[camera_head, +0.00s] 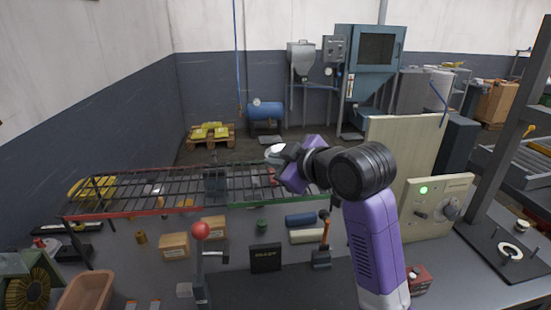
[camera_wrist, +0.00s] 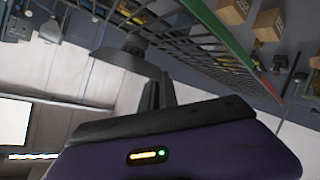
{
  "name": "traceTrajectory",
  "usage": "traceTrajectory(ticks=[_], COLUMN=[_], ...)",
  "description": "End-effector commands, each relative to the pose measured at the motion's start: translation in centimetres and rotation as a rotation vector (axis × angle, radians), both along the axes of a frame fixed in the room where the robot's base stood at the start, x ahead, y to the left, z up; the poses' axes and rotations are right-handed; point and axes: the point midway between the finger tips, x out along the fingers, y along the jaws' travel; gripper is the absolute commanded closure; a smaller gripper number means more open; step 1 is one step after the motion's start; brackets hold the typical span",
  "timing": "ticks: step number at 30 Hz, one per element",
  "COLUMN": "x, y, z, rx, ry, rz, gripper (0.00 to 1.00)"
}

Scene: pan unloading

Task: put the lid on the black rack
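The black wire rack (camera_head: 130,190) spans the left and middle of the head view, with a red front edge on its left part and a green one on its right. My gripper (camera_head: 284,158) is above the back of its right part. A pale grey lid (camera_head: 274,152) shows at the fingertips, apart from the rack. In the wrist view the grey lid (camera_wrist: 124,62) is tilted against my close-set fingers (camera_wrist: 158,92), which appear shut on its edge. The exact contact is hard to see. The rack's green edge (camera_wrist: 215,28) runs along the upper right there.
A dark grey object (camera_head: 214,182) is at the rack's middle. A red-knobbed lever (camera_head: 200,232) stands in front of it. Cardboard boxes (camera_head: 174,246) and rolls (camera_head: 300,220) lie underneath. A beige panel (camera_head: 400,160) and a control box (camera_head: 438,206) stand at right. Much of the rack top looks bare.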

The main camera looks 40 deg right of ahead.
Motion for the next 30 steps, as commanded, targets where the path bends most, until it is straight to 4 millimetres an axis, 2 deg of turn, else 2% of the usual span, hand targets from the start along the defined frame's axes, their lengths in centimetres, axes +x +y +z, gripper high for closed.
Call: traceTrajectory(ticks=[4, 30], x=[0.02, 0.02], y=[0.00, 0.00], z=[-0.73, -1.36], rx=[0.000, 0.000], ry=[-0.001, -0.001], rz=[0.000, 0.001], gripper=[1.00, 1.00])
